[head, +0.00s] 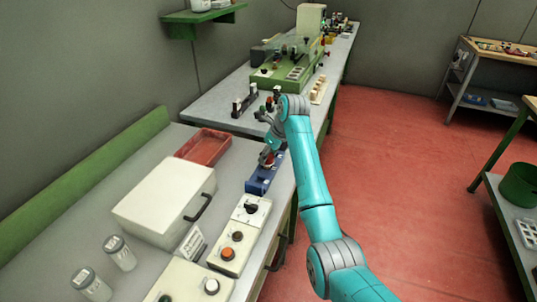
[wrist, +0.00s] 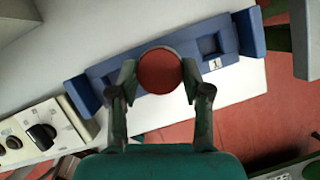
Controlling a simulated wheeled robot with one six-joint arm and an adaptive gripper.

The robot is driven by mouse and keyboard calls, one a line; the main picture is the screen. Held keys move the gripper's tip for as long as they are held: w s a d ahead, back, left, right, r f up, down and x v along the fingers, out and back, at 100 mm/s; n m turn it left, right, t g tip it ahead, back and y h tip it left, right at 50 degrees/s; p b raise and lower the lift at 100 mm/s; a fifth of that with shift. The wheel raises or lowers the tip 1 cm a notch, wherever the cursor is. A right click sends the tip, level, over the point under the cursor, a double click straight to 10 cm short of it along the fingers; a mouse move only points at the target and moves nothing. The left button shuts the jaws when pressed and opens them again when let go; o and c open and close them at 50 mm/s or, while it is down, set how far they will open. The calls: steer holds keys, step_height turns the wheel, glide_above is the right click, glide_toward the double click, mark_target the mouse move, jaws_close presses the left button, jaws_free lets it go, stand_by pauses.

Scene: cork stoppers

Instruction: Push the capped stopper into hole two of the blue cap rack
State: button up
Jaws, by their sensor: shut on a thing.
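The blue cap rack (head: 259,186) lies near the right edge of the grey bench, and it also fills the upper middle of the wrist view (wrist: 112,66). One square hole (wrist: 208,45) shows empty, beside a small label that seems to read 1. My gripper (head: 268,155) is shut on the capped stopper, whose round red cap (wrist: 159,70) sits between the two fingers in the wrist view (wrist: 160,84). The stopper is over the middle of the rack. The cap hides what lies under it, so I cannot tell whether its lower end is in a hole.
A red tray (head: 203,147) and a white box with a black handle (head: 165,194) stand left of the rack. Control boxes with knobs (head: 232,248) stand in front of it; one shows in the wrist view (wrist: 38,135). A further bench holds a green machine (head: 287,75).

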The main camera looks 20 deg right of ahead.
steer(key=shift+f, duration=0.55)
stand_by(0.4)
steer(key=o, duration=1)
steer(key=v, duration=1.2)
